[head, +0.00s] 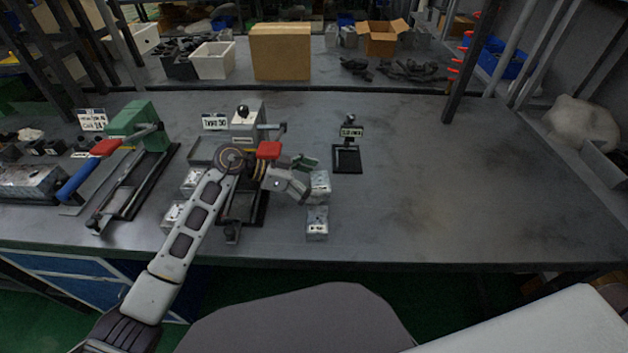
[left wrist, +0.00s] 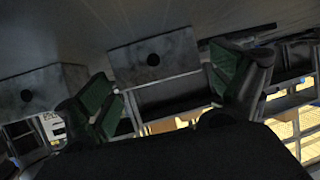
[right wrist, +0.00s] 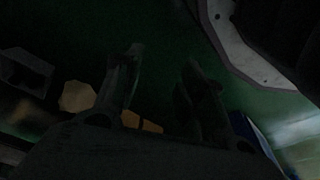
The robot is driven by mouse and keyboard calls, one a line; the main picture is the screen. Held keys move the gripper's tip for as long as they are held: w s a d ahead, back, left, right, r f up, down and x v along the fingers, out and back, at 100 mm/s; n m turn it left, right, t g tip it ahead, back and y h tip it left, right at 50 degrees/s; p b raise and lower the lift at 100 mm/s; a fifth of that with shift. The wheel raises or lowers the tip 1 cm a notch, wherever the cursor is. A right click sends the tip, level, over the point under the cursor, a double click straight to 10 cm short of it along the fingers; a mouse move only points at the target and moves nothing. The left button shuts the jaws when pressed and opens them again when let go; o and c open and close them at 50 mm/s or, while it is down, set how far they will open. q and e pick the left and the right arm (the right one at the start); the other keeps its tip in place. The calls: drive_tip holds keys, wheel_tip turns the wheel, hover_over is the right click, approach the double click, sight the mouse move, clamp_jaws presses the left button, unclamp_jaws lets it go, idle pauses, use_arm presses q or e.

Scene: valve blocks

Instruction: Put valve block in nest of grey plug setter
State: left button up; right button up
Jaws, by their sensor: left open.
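Two silvery valve blocks, one (head: 319,186) beside my left gripper and one (head: 317,223) nearer the front edge, stand right of the grey plug setter (head: 246,116). Two more blocks (head: 193,181) (head: 173,214) stand left of it. My left arm crosses in front of the setter and hides much of its nest area. My left gripper (head: 304,172), green-padded, is open and empty. In the left wrist view, a block with a dark round hole (left wrist: 153,60) shows between and beyond the fingers; another (left wrist: 40,95) is at left. My right gripper (right wrist: 160,85) is open and empty, off the table.
A green plug setter (head: 130,121) with a red and blue lever stands at left. A small black stand with a sign (head: 346,159) is just right of the blocks. Boxes, including a cardboard box (head: 280,52), line the back. The table's right side is clear.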

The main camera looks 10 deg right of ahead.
sight(318, 182)
use_arm(q)
drive_tip(key=shift+f+b, duration=0.1)
drive_tip(key=shift+b, duration=1)
use_arm(e)
drive_tip(key=shift+a+r, duration=0.8)
drive_tip(key=shift+r, duration=2.65)
use_arm(q)
drive_tip(key=shift+p+v, duration=0.45)
drive_tip(key=shift+v, duration=1.05)
drive_tip(key=shift+p+v, duration=0.35)
drive_tip(key=shift+v, duration=0.65)
drive_tip(key=shift+s+v, duration=0.2)
drive_tip(key=shift+v, duration=1.05)
use_arm(e)
wheel_tip(318, 182, down, 6)
drive_tip(key=d, duration=0.1)
drive_tip(key=shift+d, duration=0.15)
drive_tip(key=shift+f, duration=0.1)
